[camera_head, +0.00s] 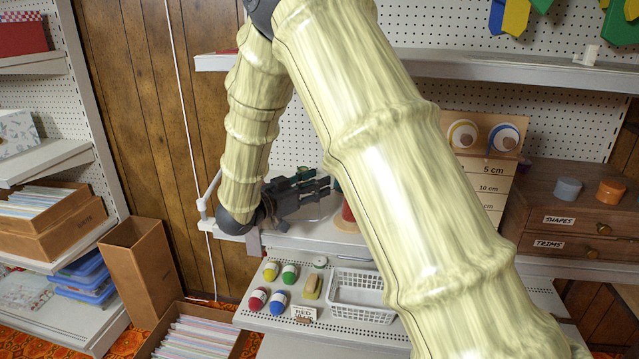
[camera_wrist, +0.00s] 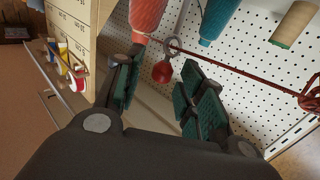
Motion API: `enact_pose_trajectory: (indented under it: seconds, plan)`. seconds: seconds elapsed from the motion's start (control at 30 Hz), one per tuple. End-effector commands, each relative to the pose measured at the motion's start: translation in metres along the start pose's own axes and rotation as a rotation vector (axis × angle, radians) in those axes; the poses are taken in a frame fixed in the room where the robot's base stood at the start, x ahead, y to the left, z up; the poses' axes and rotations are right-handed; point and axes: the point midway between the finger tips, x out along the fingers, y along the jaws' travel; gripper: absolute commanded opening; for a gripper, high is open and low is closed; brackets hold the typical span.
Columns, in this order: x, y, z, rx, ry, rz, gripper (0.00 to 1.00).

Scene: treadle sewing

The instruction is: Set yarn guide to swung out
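In the wrist view a thin dark red rod (camera_wrist: 240,69) runs from a red pivot piece at the right edge up left to a small grey ring. I take this rod to be the yarn guide. A red ball knob (camera_wrist: 162,72) hangs beneath the ring end. My gripper (camera_wrist: 160,74) is open, with the knob showing between its two green-padded fingers. I cannot tell whether either finger touches it. In the head view my gripper (camera_head: 312,187) is above the left part of the counter, pointing right. The rod cannot be made out there.
A pink-red yarn cone (camera_wrist: 148,14), a teal cone (camera_wrist: 217,18) and a tan cone (camera_wrist: 295,24) are close around the rod by the pegboard. Below my gripper, a shelf holds a white basket (camera_head: 361,294) and several coloured yarn balls. Wooden drawers (camera_head: 570,215) stand right.

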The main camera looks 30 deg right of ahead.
Motion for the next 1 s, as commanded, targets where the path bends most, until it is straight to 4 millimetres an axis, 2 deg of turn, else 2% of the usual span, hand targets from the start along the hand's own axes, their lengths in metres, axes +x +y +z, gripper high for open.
enact_pose_trajectory:
  seconds: [0.3, 0.5, 0.7, 1.0]
  plan:
    - [-0.058, 0.0, 0.0, 0.0, 0.0, -0.002, 0.39]
    - [-0.087, 0.0, 0.0, 0.0, 0.0, -0.001, 0.39]
    - [-0.102, 0.0, 0.0, 0.0, 0.0, 0.0, 0.39]
    - [-0.104, 0.0, 0.0, 0.0, 0.0, 0.001, 0.39]
